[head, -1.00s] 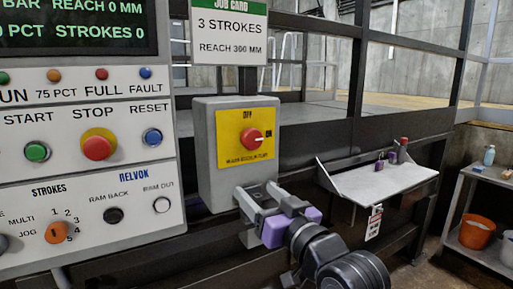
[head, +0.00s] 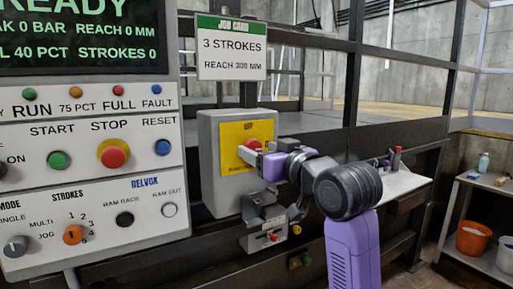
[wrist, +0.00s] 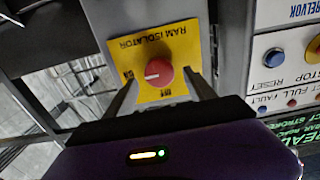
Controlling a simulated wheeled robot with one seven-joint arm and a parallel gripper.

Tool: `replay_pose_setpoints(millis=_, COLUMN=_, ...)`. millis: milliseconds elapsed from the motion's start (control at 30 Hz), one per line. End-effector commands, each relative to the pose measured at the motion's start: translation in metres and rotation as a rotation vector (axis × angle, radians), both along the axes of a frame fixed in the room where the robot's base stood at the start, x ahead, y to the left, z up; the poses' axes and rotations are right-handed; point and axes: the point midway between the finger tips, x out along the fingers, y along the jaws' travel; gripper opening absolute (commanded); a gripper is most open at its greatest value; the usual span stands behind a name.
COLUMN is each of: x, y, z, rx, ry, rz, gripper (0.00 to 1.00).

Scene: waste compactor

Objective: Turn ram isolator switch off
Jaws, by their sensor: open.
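The ram isolator switch is a red knob (head: 252,145) on a yellow plate (head: 232,134), fixed to a grey box (head: 214,175). It also shows in the wrist view as a red knob (wrist: 158,73) on the yellow plate (wrist: 150,45). The knob's white mark points to the ON side of the plate. My gripper (head: 256,153) is open in front of the knob and partly covers it in the head view. In the wrist view my gripper (wrist: 165,80) has one finger either side of the knob. I cannot tell whether they touch it.
A control panel (head: 95,190) with several buttons stands to the left. A small bracket with a red part (head: 266,232) is below the switch box. A white shelf (head: 405,183) juts out at the right. Dark rails run behind.

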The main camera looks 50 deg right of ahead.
Motion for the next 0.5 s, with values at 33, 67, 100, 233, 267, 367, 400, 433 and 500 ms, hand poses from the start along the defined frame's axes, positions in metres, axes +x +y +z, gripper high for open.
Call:
replay_pose_setpoints(millis=33, x=0.007, y=-0.002, z=0.001, rx=0.0, ry=0.001, rz=0.0, gripper=0.64)
replay_pose_setpoints(millis=67, x=0.01, y=-0.003, z=0.001, rx=0.0, ry=0.001, rz=0.0, gripper=0.64)
replay_pose_setpoints(millis=100, x=0.013, y=-0.004, z=0.0, rx=0.0, ry=0.001, rz=-0.001, gripper=0.64)
replay_pose_setpoints(millis=233, x=0.02, y=-0.006, z=0.0, rx=0.0, ry=-0.001, rz=-0.001, gripper=0.64)
replay_pose_setpoints(millis=267, x=0.021, y=-0.006, z=0.0, rx=0.0, ry=0.0, rz=-0.001, gripper=0.64)
replay_pose_setpoints(millis=367, x=0.022, y=-0.006, z=0.0, rx=0.0, ry=0.0, rz=0.0, gripper=0.64)
replay_pose_setpoints(millis=400, x=0.022, y=-0.006, z=0.0, rx=0.0, ry=-0.001, rz=-0.001, gripper=0.64)
replay_pose_setpoints(millis=433, x=0.022, y=-0.006, z=0.0, rx=0.0, ry=-0.001, rz=0.0, gripper=0.64)
replay_pose_setpoints(millis=500, x=0.022, y=-0.006, z=0.0, rx=0.0, ry=-0.001, rz=0.0, gripper=0.64)
